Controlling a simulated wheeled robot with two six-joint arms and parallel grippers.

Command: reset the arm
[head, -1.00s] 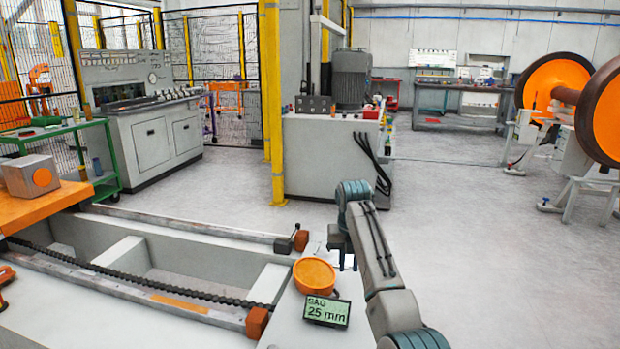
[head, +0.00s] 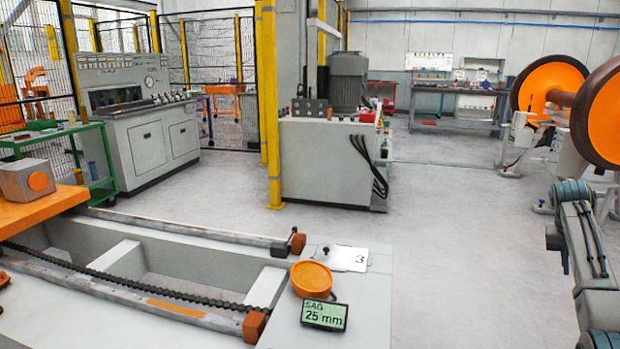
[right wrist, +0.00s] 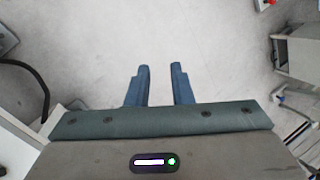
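My right arm stands at the right edge of the head view, out over the floor, with its gripper (head: 558,250) pointing down. In the right wrist view the two blue fingers of the right gripper (right wrist: 160,88) are apart, with only bare grey floor between them. The right gripper holds nothing and touches nothing. My left gripper is not in the head view.
A chain (head: 130,290) runs along the frame. An orange-faced wheelset (head: 603,115) stands at right. The middle floor is clear.

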